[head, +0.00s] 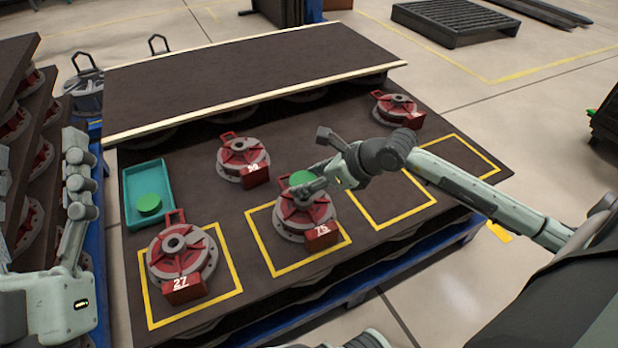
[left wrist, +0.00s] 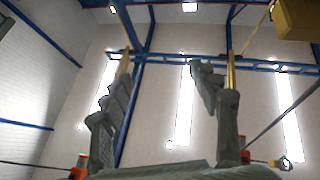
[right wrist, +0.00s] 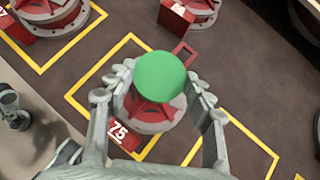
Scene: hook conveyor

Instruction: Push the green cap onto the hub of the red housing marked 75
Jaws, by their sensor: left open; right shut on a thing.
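The red housing marked 75 (head: 305,215) sits on a grey flange in a yellow square on the dark table. It also shows in the right wrist view (right wrist: 152,112), partly covered by the cap. My right gripper (right wrist: 159,80) is shut on the green cap (right wrist: 160,76), with a finger at each side. My left gripper (left wrist: 165,75) is open and empty, pointing up at the ceiling, left of the table.
A teal tray (head: 131,188) holds another green cap (head: 149,204). A red housing marked 27 (head: 182,252) stands front left; two more (head: 241,155) (head: 397,106) stand farther back. Two yellow squares at the right are empty. A raised dark shelf (head: 250,75) lies behind.

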